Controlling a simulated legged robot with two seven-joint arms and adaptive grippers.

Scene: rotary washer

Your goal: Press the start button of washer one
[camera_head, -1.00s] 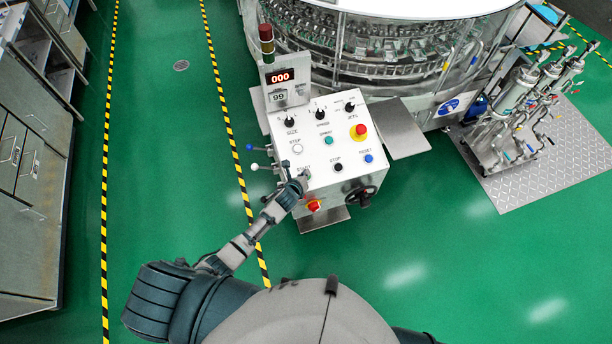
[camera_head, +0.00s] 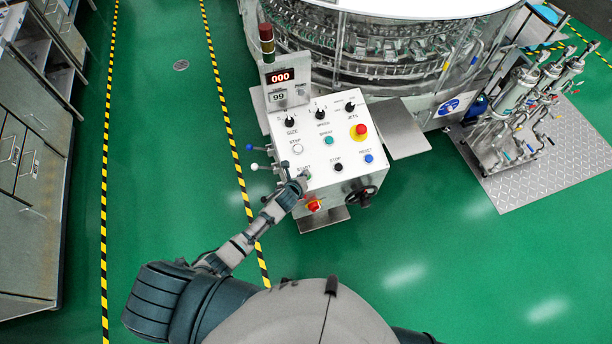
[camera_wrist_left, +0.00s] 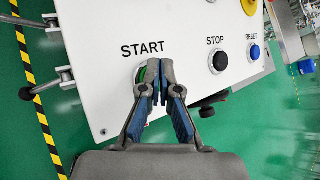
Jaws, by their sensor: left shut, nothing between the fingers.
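The washer's white control panel (camera_head: 325,150) stands in front of the big round washer (camera_head: 390,50). In the left wrist view, the green start button (camera_wrist_left: 140,74) lies below the word START and is mostly hidden behind my left gripper (camera_wrist_left: 154,66). The gripper is shut and empty, with its fingertips over the button; I cannot tell whether they touch it. In the head view, my left gripper (camera_head: 301,178) is at the panel's lower left corner. The black stop button (camera_wrist_left: 218,62) is to its right. My right gripper is not in view.
A blue reset button (camera_head: 368,158) and a red emergency knob (camera_head: 360,130) are on the panel's right side. Levers (camera_head: 256,166) stick out on its left. A black handwheel (camera_head: 361,195) is on the front. Green floor is open around the panel.

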